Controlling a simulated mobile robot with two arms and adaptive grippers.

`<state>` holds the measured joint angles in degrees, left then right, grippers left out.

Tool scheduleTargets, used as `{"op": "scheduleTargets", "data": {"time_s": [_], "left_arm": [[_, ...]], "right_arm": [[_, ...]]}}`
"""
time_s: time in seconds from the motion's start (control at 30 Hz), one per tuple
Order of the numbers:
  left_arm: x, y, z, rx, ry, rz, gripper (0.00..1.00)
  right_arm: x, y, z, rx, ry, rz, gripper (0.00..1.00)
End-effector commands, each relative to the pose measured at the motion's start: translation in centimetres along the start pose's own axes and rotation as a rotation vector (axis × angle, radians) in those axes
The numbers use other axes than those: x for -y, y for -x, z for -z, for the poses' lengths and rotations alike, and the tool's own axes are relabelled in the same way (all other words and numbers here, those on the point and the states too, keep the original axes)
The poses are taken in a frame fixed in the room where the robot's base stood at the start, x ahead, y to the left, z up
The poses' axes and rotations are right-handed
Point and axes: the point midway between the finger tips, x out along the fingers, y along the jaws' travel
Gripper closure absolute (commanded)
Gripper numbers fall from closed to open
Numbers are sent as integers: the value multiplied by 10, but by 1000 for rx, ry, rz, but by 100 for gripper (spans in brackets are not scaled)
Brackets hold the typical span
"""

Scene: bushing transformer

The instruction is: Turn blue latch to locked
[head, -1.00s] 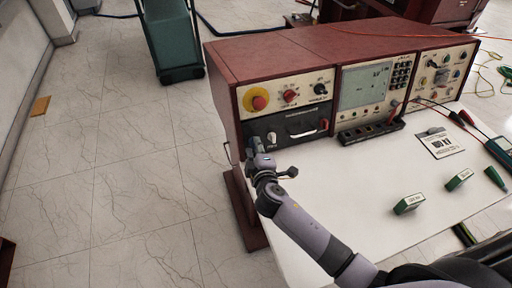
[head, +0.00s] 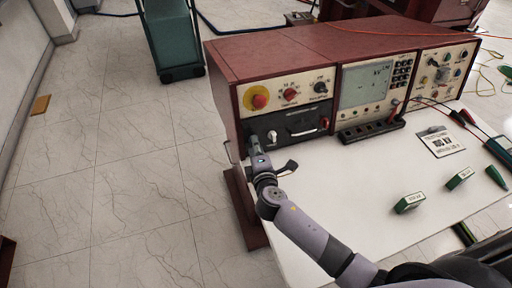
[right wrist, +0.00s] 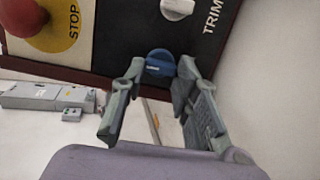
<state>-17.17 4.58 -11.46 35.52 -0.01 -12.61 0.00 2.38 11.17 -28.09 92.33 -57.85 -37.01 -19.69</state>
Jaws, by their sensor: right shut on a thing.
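The blue latch (right wrist: 159,64) shows in the right wrist view, at the lower edge of the black panel. My right gripper (right wrist: 161,74) has its two grey fingertips on either side of it and is shut on it. Small pale marking shows on its face, too small to read. In the head view my right gripper (head: 254,149) is at the lower left corner of the red console (head: 232,120), where it hides the latch. I cannot tell from these views whether the latch stands at locked. My left gripper is not in view.
A white knob (right wrist: 177,8) labelled TRIM and a red stop button (right wrist: 37,17) sit near the latch. A black drawer-like panel (head: 302,124) is to the right. Green blocks (head: 409,202) and a printed card (head: 441,141) lie on the white tabletop (head: 340,190).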

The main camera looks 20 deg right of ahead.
Motion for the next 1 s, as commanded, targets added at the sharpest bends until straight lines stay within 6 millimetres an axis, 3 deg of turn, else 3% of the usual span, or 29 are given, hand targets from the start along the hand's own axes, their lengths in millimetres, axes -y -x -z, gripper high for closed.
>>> {"op": "scheduleTargets", "data": {"time_s": [0.17, 0.2, 0.47, 0.8, 1.0], "left_arm": [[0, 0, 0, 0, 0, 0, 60], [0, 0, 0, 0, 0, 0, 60], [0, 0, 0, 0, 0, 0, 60], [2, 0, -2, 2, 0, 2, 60], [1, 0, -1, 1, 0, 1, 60]], "right_arm": [[1, 0, 1, -2, 3, 1, 100], [1, 0, 1, -2, 3, 1, 69], [0, 0, 0, -1, 1, 1, 52], [0, 2, 0, 0, 0, 1, 52], [2, 30, 0, -1, -2, 3, 52]]}}
